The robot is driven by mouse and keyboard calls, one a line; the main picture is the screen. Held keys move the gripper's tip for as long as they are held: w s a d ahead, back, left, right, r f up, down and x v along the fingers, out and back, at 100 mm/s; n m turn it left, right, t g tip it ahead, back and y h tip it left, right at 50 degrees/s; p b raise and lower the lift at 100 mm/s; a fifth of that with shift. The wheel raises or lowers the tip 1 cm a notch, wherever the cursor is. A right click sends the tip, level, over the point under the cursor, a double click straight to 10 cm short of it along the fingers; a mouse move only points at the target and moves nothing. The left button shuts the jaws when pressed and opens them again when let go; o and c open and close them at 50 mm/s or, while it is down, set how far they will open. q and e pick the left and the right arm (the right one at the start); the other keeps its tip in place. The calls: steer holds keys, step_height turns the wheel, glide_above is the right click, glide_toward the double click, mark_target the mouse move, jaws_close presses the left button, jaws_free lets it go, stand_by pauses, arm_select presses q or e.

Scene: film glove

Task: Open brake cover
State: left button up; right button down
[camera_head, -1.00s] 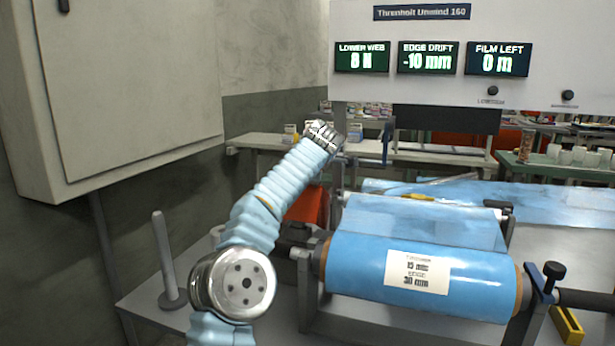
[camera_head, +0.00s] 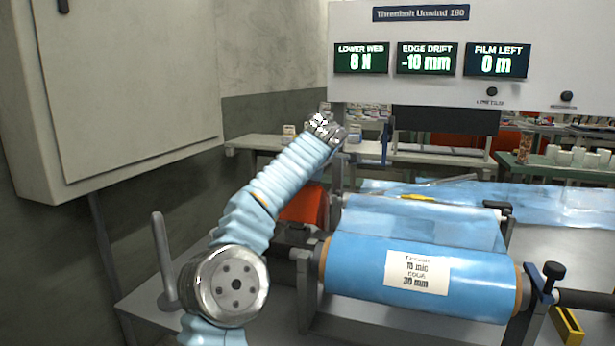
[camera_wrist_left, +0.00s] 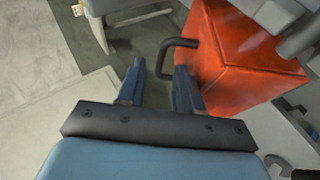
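The brake cover appears as an orange-red box (camera_wrist_left: 235,60) with a black U-shaped handle (camera_wrist_left: 163,58) in the left wrist view. In the head view only part of the orange cover (camera_head: 305,206) shows, behind my left arm and left of the film roll. My left gripper (camera_wrist_left: 159,70) is open. Its two dark blue fingers point towards the handle, and the handle's outer bar appears between the fingertips. I cannot tell whether they touch. The fingers are hidden in the head view. My right gripper is not in view.
A blue film roll (camera_head: 350,280) with a white label sits right of my arm. A grey cabinet (camera_head: 130,80) is at the left. An upright grey post (camera_head: 160,260) stands on the machine bed. A panel (camera_head: 450,90) with displays is above. A bench (camera_head: 250,143) runs behind.

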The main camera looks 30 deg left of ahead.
arm_select(q)
steer(key=v, duration=1.1)
